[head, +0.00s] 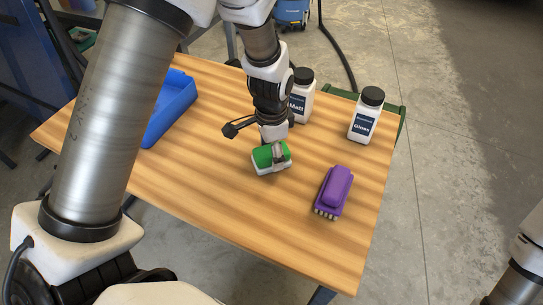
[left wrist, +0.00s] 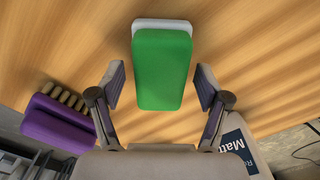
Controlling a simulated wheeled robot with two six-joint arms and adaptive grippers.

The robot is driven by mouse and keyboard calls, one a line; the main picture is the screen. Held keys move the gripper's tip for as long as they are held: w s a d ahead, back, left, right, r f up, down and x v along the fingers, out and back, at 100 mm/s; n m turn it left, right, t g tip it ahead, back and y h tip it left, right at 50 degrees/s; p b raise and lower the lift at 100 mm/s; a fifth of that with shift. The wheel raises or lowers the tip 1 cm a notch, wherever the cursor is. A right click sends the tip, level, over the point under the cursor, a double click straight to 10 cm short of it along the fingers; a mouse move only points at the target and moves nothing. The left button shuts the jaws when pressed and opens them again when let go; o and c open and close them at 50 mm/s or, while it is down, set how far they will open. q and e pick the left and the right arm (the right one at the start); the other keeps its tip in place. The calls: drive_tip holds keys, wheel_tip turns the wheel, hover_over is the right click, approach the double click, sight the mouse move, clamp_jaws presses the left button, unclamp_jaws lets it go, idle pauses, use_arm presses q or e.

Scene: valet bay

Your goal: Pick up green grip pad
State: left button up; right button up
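The green grip pad (head: 263,157) lies on the wooden table, with a white layer showing along its edge. In the left wrist view the green pad (left wrist: 162,68) sits between the two open fingers of my left gripper (left wrist: 160,86), with a gap on each side. In the head view my left gripper (head: 276,152) points down at the pad and hides part of it. My right gripper is not in view; only part of my right arm shows at the right edge.
A purple brush (head: 335,191) lies right of the pad. Two white bottles with black caps, a Matt bottle (head: 301,104) and a Gloss bottle (head: 366,121), stand behind. A blue tray (head: 172,105) is at the left. The table's (head: 240,215) front is clear.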

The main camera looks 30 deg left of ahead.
use_arm(q)
drive_tip(key=c, duration=0.9)
drive_tip(key=shift+c, duration=0.2)
drive_tip(key=shift+w+r, duration=0.1)
drive_tip(key=shift+r, duration=0.5)
wheel_tip(320, 180, up, 2)
drive_tip(key=shift+r, duration=0.25)
drive_tip(key=s+a+b, duration=0.1)
drive_tip(key=s+a, duration=0.2)
drive_tip(key=s+a+b, duration=0.1)
drive_tip(key=s+a, duration=0.2)
drive_tip(key=s, duration=0.1)
drive_tip(key=s+a+r, duration=0.1)
drive_tip(key=s+a, duration=0.3)
drive_tip(key=shift+s+b, duration=0.2)
drive_tip(key=shift+b, duration=0.2)
drive_tip(key=shift+s+a+r, duration=0.15)
drive_tip(key=shift+s+a, duration=0.15)
drive_tip(key=shift+s, duration=0.05)
